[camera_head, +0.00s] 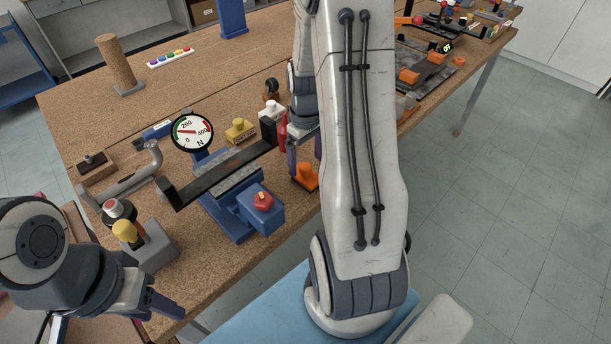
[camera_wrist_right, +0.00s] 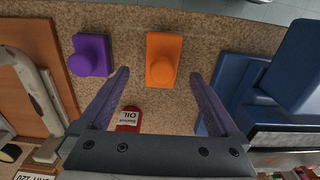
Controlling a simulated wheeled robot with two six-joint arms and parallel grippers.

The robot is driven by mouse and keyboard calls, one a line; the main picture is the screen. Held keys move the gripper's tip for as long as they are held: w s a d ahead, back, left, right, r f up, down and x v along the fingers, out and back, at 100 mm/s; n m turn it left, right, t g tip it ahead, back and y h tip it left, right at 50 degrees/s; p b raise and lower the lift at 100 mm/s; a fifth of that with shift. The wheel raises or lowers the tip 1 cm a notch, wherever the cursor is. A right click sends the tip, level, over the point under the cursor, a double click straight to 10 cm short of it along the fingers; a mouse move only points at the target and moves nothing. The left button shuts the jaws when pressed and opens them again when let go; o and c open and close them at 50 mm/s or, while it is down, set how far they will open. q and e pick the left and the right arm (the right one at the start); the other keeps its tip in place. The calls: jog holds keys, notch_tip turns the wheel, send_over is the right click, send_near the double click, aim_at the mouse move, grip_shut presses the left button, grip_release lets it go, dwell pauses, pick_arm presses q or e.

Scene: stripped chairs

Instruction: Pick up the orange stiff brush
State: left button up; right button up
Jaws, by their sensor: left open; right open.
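The orange stiff brush (camera_wrist_right: 163,66) is an orange block with a round knob on top. In the right wrist view it lies on the cork-coloured bench, between and just beyond my open right fingertips (camera_wrist_right: 159,76). In the head view the orange brush (camera_head: 306,178) shows near the bench's front edge, just below my right gripper (camera_head: 304,154), partly hidden by my right arm. My right gripper is open and empty, pointing down over it. My left gripper (camera_head: 162,318) is open and empty at the lower left, by the bench's front corner.
A purple knobbed block (camera_wrist_right: 92,55) lies left of the brush. A red oil container (camera_wrist_right: 129,119) stands close by, partly hidden by my gripper. A blue vise (camera_head: 232,205) with a red knob stands left of the brush; a dial gauge (camera_head: 192,132) is behind it.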

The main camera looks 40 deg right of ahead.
aim_at(305, 166)
notch_tip(305, 166, down, 4)
jog(key=shift+s+a+f, duration=0.1)
jog(key=shift+a+f, duration=0.05)
grip_shut()
dwell(0.3)
notch_tip(305, 166, up, 4)
jog(key=shift+r, duration=0.15)
jog(key=s+d+r+b, duration=0.1)
jog(key=s+d+r, duration=0.4)
jog(key=s, duration=0.5)
jog(key=shift+s+d+r, duration=0.15)
jog(key=shift+d+r, duration=0.05)
jog(key=shift+r, duration=0.7)
